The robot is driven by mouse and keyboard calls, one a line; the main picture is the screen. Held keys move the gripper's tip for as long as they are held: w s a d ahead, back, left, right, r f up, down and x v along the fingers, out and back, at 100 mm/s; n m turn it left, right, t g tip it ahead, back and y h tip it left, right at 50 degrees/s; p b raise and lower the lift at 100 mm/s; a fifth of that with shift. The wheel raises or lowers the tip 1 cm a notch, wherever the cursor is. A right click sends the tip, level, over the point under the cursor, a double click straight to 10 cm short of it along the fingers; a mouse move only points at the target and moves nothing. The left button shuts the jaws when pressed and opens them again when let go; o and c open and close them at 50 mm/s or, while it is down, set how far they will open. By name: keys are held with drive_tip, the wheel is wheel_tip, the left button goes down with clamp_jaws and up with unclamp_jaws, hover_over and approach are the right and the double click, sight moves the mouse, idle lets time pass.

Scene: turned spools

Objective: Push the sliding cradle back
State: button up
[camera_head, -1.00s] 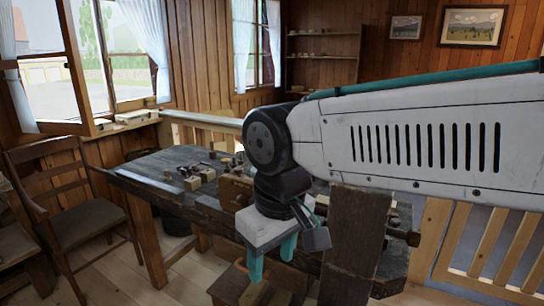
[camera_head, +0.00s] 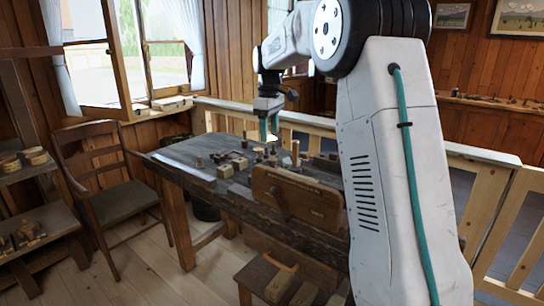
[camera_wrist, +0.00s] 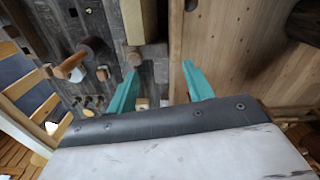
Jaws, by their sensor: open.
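My gripper (camera_head: 268,128) is above the back part of the dark workbench (camera_head: 195,150), with its two teal fingers pointing down. In the wrist view my gripper (camera_wrist: 160,75) has its fingers spread apart, with nothing held between them. A pale wooden block (camera_wrist: 140,20) lies ahead of the fingers, with a round peg end (camera_wrist: 133,58) near the left fingertip. I cannot tell for sure which piece is the sliding cradle. A wooden front jaw (camera_head: 295,197) stands at the bench's near edge; my arm covers the bench's right part.
Small blocks (camera_head: 225,171) and an upright wooden peg (camera_head: 295,153) stand on the bench. A chair (camera_head: 110,175) is at the left, and a low stool (camera_head: 290,280) stands in front. A wooden railing (camera_head: 300,122) runs behind.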

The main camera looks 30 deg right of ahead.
drive_tip(key=n, duration=0.1)
approach(272, 158)
drive_tip(key=shift+s+a+f, duration=0.2)
drive_tip(key=shift+s+f, duration=0.1)
drive_tip(key=shift+w+d+f, duration=0.15)
drive_tip(key=shift+f, duration=0.15)
wheel_tip(272, 158, down, 7)
drive_tip(key=shift+f, duration=0.15)
clamp_jaws()
